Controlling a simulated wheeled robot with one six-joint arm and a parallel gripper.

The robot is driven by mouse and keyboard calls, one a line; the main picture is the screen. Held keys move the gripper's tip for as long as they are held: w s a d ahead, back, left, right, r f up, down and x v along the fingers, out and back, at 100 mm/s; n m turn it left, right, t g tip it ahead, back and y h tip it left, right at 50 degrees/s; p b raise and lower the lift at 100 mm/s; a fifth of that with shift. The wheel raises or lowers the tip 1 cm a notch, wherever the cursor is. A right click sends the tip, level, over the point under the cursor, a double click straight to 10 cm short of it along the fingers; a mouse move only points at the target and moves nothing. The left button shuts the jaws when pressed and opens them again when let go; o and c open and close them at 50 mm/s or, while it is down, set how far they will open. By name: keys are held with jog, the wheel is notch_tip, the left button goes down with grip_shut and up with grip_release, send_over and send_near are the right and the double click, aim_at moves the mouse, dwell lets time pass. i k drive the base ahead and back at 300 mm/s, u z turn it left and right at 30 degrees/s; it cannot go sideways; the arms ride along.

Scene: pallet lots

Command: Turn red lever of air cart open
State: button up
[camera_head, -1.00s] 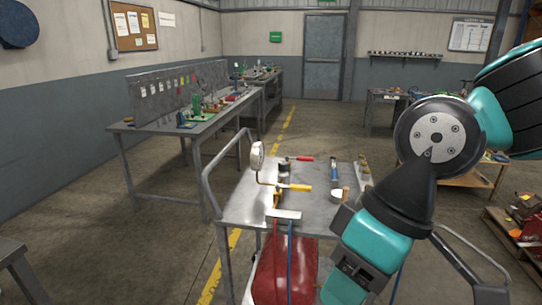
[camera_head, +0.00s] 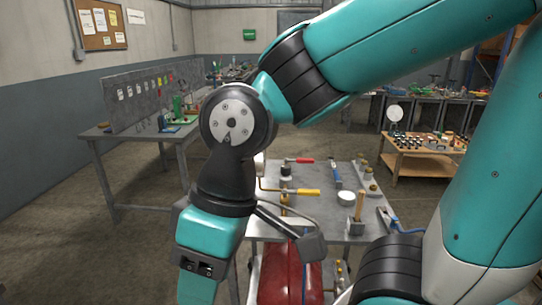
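The air cart has a grey metal top (camera_head: 330,205) with a red tank (camera_head: 287,280) beneath it. The red lever (camera_head: 303,160) is on a small valve at the back left of the top. Its handle points right, roughly level. A yellow lever (camera_head: 305,192) on another valve sits nearer to me and also points right. My arm's wrist part crosses the view on the left and covers the cart's left edge and almost all of the pressure gauge. My gripper's fingers are not visible, and I see no contact with the red lever.
A workbench (camera_head: 140,145) stands left. A wooden table (camera_head: 420,163) with small parts stands back right. Floor between is open.

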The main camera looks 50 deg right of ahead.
aim_at(298, 160)
jog(key=z, duration=0.45)
jog(key=i, duration=0.95)
jog(key=z, duration=0.85)
